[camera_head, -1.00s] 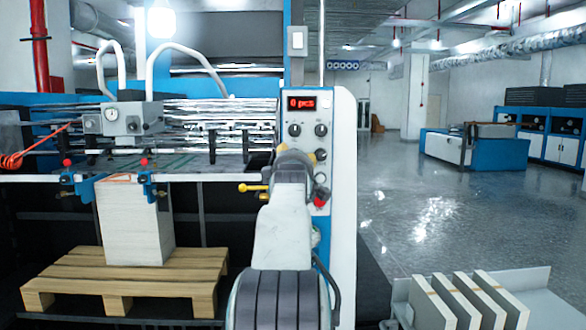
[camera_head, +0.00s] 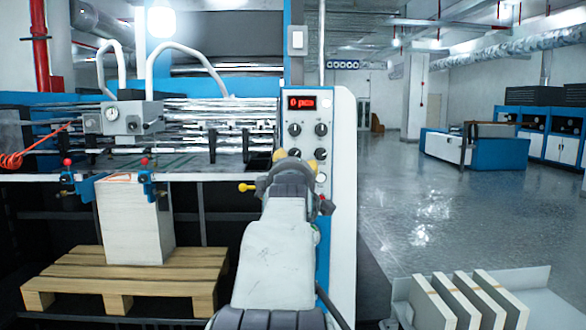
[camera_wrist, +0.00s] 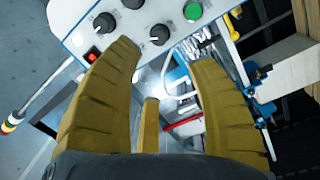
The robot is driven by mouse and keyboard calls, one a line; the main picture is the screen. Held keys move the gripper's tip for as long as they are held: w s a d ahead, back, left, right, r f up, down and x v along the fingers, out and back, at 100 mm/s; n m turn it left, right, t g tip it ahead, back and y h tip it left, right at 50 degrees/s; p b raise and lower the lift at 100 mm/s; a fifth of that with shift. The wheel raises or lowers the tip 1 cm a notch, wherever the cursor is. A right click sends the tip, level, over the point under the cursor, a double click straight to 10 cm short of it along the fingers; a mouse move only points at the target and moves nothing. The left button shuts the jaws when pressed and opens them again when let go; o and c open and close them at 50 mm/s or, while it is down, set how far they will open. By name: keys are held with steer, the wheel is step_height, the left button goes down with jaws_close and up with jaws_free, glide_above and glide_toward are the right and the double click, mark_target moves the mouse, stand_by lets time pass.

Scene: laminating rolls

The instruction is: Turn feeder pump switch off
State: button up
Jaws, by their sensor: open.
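The white control panel (camera_head: 342,140) has a red "0 pcs" display (camera_head: 301,103) and two upper black knobs (camera_head: 294,129) (camera_head: 320,129). My gripper (camera_head: 300,156) is in front of its lower controls and hides much of them. In the wrist view my gripper (camera_wrist: 166,55) has its yellow fingers spread apart with nothing between them. Beyond the fingertips are black knobs (camera_wrist: 104,22) (camera_wrist: 160,34), a green button (camera_wrist: 193,10) and a small red switch (camera_wrist: 92,55) beside the left finger. Labels are too small to read, so I cannot tell which control is the feeder pump switch.
A yellow-tipped lever (camera_head: 248,187) sticks out left of my gripper. A white stack (camera_head: 135,225) stands on a wooden pallet (camera_head: 120,278) at left. Several boards stand on a light tray (camera_head: 535,305) at lower right. The floor (camera_head: 430,215) at right is open.

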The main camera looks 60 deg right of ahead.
mark_target(295, 154)
steer(key=shift+w+d+r+m+p, duration=0.1)
steer(key=shift+w+d+m+p, duration=0.85)
steer(key=shift+d+m+p, duration=1.8)
steer(key=shift+w+d+r+m+p, duration=0.1)
steer(key=shift+w+d+m+p, duration=0.85)
steer(key=shift+m, duration=3.5)
steer(key=shift+w+d+r+m+p, duration=0.1)
steer(key=shift+w+d+m+p, duration=0.9)
steer(key=shift+d+m+p, duration=1.8)
steer(key=shift+a+m+b, duration=0.6)
steer(key=shift+a+m, duration=0.2)
steer(key=shift+a, duration=0.35)
jaws_close()
